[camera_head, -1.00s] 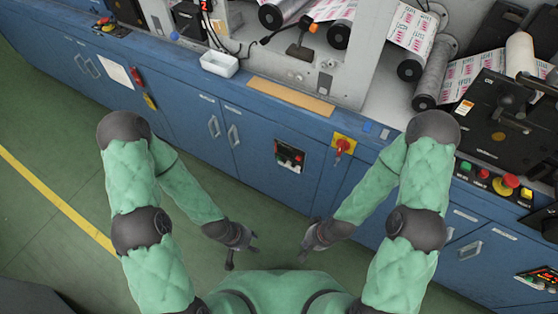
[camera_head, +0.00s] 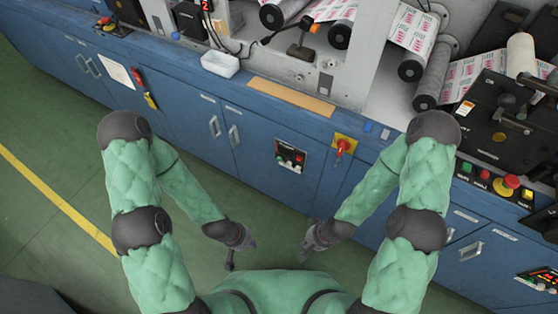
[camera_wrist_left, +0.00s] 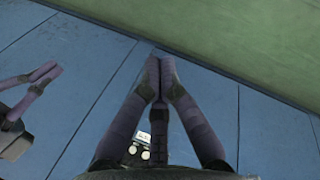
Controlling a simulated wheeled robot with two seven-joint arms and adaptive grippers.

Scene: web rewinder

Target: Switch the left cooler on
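A small dark control panel (camera_head: 290,156) with red, green and white buttons is set in the blue cabinet front, in the middle of the head view. A second dark panel (camera_head: 541,278) with a red lit display is at the lower right edge. No label that reads as left cooler is legible. My left gripper (camera_head: 251,244) is shut and empty, in front of the cabinet and apart from the panel. In the left wrist view its fingertips (camera_wrist_left: 159,72) meet. My right gripper (camera_head: 303,257) is low in front of the cabinet; its fingertips (camera_wrist_left: 57,69) look together and empty.
A red rotary switch on a yellow plate (camera_head: 343,147) is right of the middle panel. A button box (camera_head: 495,182) with a red emergency stop is at the right. A white tray (camera_head: 220,64) sits on the counter. Green floor (camera_head: 60,250) is clear at left.

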